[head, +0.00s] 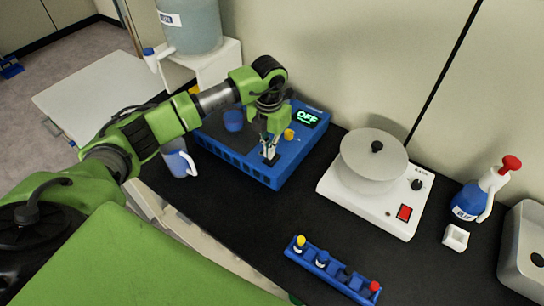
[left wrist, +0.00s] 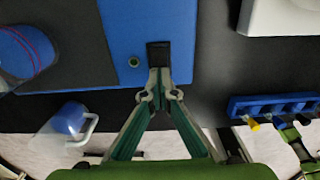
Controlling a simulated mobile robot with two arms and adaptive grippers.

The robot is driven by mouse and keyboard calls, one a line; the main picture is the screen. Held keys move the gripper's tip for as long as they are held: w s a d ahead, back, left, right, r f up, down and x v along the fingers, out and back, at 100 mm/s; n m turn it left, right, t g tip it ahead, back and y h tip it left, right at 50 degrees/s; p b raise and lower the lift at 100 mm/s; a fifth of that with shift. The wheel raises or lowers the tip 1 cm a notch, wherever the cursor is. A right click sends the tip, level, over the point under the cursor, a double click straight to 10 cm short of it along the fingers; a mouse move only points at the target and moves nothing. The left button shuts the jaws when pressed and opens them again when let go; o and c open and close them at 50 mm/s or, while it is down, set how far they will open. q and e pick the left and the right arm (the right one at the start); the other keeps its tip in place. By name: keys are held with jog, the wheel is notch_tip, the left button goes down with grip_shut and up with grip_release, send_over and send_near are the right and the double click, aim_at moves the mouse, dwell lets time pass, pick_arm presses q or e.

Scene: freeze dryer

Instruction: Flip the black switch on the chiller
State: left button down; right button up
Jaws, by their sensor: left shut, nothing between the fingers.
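The chiller (head: 237,160) is a blue box on the black bench, with a lit display (head: 307,118) reading OFF. Its black switch (head: 271,161) is on the top near the front edge, partly hidden by my gripper in the head view. In the left wrist view, the switch (left wrist: 158,50) is a dark rectangle on the blue chiller top (left wrist: 150,20). My left gripper (head: 268,149) is shut and empty, pointing down at the switch. In the left wrist view its fingertips (left wrist: 160,76) overlap the switch's near edge; I cannot tell whether they touch it. My right gripper is not in view.
A white heating device with a round bowl (head: 370,160) stands right of the chiller. A white-handled mug (head: 178,160) is close on its left. A blue tube rack (head: 325,270) and a wash bottle (head: 480,190) are further right. Bench between chiller and rack is clear.

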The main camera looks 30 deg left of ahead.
pick_arm(q)
jog(key=shift+f+b, duration=0.95)
jog(key=shift+f, duration=0.3)
dwell(0.4)
jog(key=shift+s+r, duration=0.1)
jog(key=shift+r, duration=0.05)
jog(key=shift+r+p, duration=0.8)
jog(key=shift+r, duration=0.1)
jog(key=shift+r+p, duration=1.45)
jog(key=shift+r, duration=1.1)
jog(key=shift+f, duration=0.1)
